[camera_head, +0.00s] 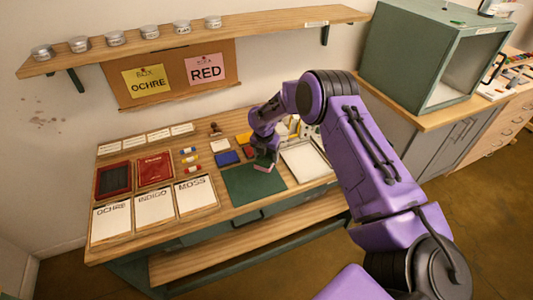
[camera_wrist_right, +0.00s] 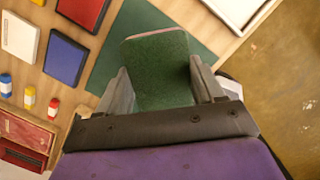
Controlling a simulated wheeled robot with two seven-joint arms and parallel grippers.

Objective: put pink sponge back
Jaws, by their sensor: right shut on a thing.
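My right gripper (camera_head: 265,161) reaches down over the dark green mat (camera_head: 244,188) on the worktable. It is shut on the pink sponge (camera_head: 261,168), which shows as a small pink patch under the jaws. In the right wrist view the sponge (camera_wrist_right: 157,62) sits between the two fingers of the right gripper (camera_wrist_right: 163,88). Its green face is toward the camera, with a thin pink edge at its far end. I cannot tell whether the sponge touches the mat. My left gripper is not in view.
Left of the mat lie a blue pad (camera_head: 228,158), small bottles (camera_head: 191,160), a red box (camera_head: 155,170) and labelled sheets (camera_head: 154,207). A white tray (camera_head: 306,162) lies right of the mat. A shelf (camera_head: 240,27) with several tins hangs above. The mat's front part is clear.

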